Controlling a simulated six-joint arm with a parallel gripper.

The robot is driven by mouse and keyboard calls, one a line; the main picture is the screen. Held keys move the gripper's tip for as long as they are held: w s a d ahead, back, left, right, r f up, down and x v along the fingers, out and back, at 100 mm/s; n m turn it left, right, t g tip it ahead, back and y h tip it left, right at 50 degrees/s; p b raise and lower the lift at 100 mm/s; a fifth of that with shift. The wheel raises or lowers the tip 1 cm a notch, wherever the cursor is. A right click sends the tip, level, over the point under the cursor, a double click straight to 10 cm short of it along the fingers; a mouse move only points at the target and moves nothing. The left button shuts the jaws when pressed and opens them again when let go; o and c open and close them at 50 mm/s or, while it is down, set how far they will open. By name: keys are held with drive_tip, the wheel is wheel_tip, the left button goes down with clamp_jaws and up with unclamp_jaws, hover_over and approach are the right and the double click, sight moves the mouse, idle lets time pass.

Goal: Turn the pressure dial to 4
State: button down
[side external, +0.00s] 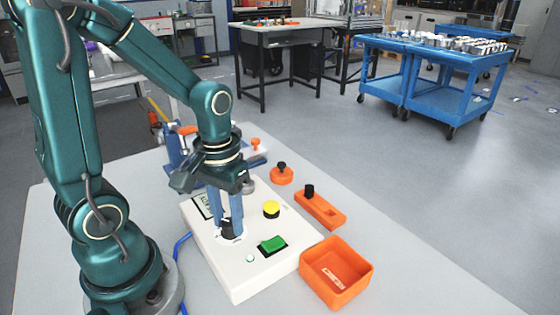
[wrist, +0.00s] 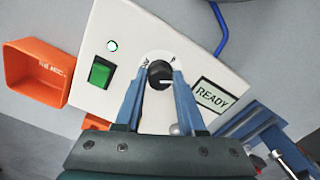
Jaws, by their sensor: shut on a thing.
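The pressure dial is a black knob (side external: 227,228) on a pale round scale on the white control box (side external: 243,281). In the wrist view the dial (wrist: 160,74) shows a short white pointer mark aimed roughly right. The scale's figures are too small or hidden to read for sure. My gripper (side external: 231,232) points down over the box. In the wrist view its two blue fingers (wrist: 159,79) stand on either side of the dial and are shut on it. The fingers hide part of the dial and scale.
The box carries a yellow button (side external: 271,209), a green switch (side external: 272,244), a small lit lamp (wrist: 112,45) and a display reading READY (wrist: 210,95). An orange bin (side external: 336,273) stands beside it. Orange parts (side external: 318,208) lie behind. A blue cable (wrist: 221,30) leaves the box.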

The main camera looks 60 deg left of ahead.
sight(228, 222)
drive_tip(key=c, duration=0.5)
unclamp_jaws()
drive_tip(key=shift+r, duration=2.6)
